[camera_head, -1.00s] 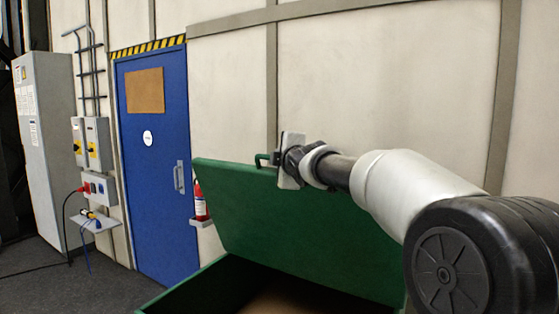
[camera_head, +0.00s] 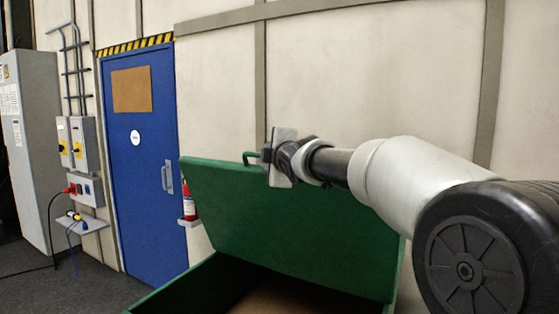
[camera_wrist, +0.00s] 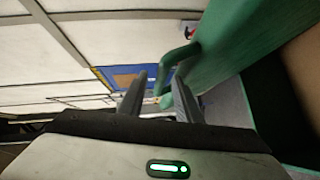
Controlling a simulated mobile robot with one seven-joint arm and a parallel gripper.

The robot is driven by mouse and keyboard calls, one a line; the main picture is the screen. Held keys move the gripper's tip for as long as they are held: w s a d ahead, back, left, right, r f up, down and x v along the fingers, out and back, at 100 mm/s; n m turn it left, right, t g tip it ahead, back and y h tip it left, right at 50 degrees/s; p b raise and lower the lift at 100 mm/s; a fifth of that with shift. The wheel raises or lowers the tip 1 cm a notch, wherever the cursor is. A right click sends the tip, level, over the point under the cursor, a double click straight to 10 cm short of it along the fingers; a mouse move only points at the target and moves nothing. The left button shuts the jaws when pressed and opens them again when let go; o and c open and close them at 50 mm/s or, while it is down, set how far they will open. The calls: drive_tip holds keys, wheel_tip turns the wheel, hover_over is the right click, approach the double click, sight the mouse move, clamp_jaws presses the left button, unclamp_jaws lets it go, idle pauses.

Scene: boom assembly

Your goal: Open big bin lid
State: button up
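The big green bin's lid (camera_head: 300,220) is raised and tilted steeply up in the head view, with the bin's opening showing below it. Its green handle (camera_head: 250,155) stands at the top left edge of the lid. My gripper (camera_head: 266,152) is at that edge, right beside the handle, and its fingers are mostly hidden there. In the wrist view my gripper's fingers (camera_wrist: 158,82) are apart with a gap between them. The handle (camera_wrist: 178,60) lies at the fingertips, partly in the gap; I cannot tell whether it touches a finger.
The bin's rim (camera_head: 175,288) runs along the bottom; brown material (camera_head: 280,300) shows inside. A blue door (camera_head: 145,190), a red fire extinguisher (camera_head: 188,202) and a grey cabinet (camera_head: 30,150) stand to the left. A pale wall (camera_head: 360,80) is close behind the lid.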

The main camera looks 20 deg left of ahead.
drive_tip(key=p+v, duration=0.2)
drive_tip(key=v, duration=1.3)
